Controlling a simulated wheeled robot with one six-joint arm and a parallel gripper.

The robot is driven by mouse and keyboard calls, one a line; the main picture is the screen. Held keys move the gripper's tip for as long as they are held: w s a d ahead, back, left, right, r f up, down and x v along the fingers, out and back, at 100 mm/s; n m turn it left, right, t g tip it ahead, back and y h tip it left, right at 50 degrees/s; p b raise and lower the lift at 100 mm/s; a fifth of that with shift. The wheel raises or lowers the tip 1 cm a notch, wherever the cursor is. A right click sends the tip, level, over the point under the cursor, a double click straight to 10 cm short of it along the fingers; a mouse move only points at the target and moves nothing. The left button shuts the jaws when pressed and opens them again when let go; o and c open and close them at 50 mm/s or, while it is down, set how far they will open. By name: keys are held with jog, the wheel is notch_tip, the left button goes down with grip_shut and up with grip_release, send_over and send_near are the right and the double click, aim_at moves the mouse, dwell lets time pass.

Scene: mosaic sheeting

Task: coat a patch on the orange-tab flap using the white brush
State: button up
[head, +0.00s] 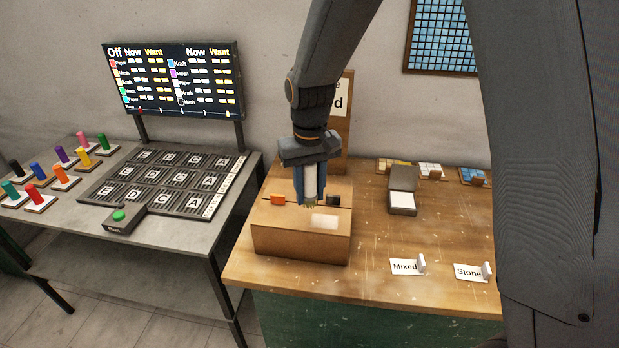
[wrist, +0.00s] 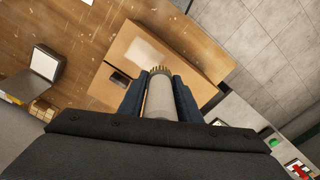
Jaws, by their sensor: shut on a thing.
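My gripper (head: 311,196) is shut on the white brush (head: 309,181), which points down over the cardboard box (head: 300,243). The brush's pale handle (wrist: 158,98) and yellowish bristles (wrist: 161,70) show between the blue fingers in the wrist view. The bristle tip is at or just above the box top; I cannot tell if it touches. An orange tab (head: 278,199) sits on the box top left of the brush, and a black tab (head: 333,200) right of it. A pale patch (head: 325,221) lies on the near flap. The orange tab is hidden in the wrist view.
A grey open case (head: 402,203) with a white pad stands right of the box. Cards reading Mixed (head: 405,267) and Stone (head: 468,271) stand near the front edge. A lettered board (head: 165,182) and coloured pegs are on the left table, below a screen (head: 173,80).

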jog(key=shift+r, duration=1.15)
